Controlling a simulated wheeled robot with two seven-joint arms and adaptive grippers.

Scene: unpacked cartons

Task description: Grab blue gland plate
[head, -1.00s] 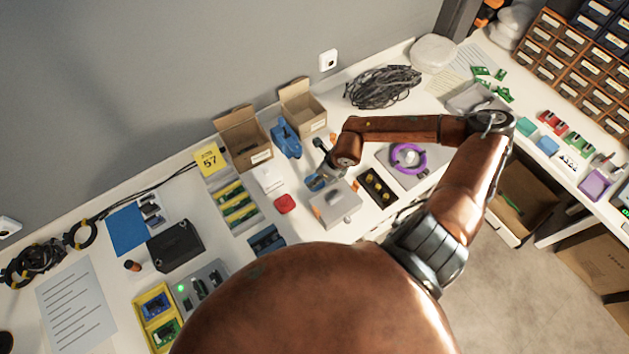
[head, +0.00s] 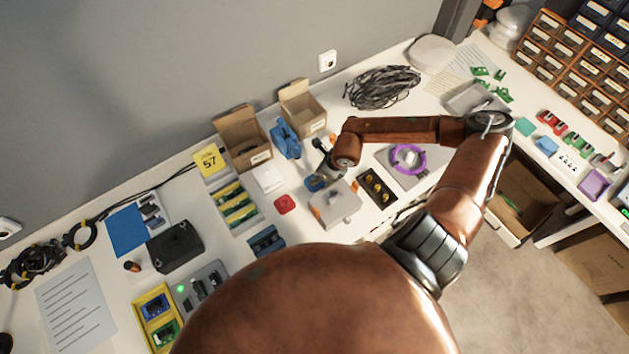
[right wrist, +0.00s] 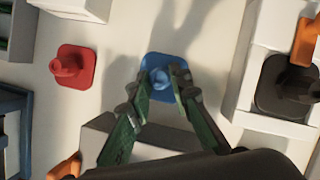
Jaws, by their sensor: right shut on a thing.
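The blue gland plate (right wrist: 163,62) is a small square plate with a raised round knob, in the upper middle of the right wrist view. My right gripper (right wrist: 162,84) is shut on its knob, with one green finger on each side. The plate appears flat on the white table. In the head view the blue plate (head: 314,184) shows beside my right gripper (head: 326,176), partly hidden by it. My left gripper does not show.
A red gland plate (right wrist: 75,67) lies to the left in the right wrist view. A grey box (head: 338,204) stands close to the blue plate. A dark block with yellow parts (head: 377,187) and open cartons (head: 242,140) are nearby.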

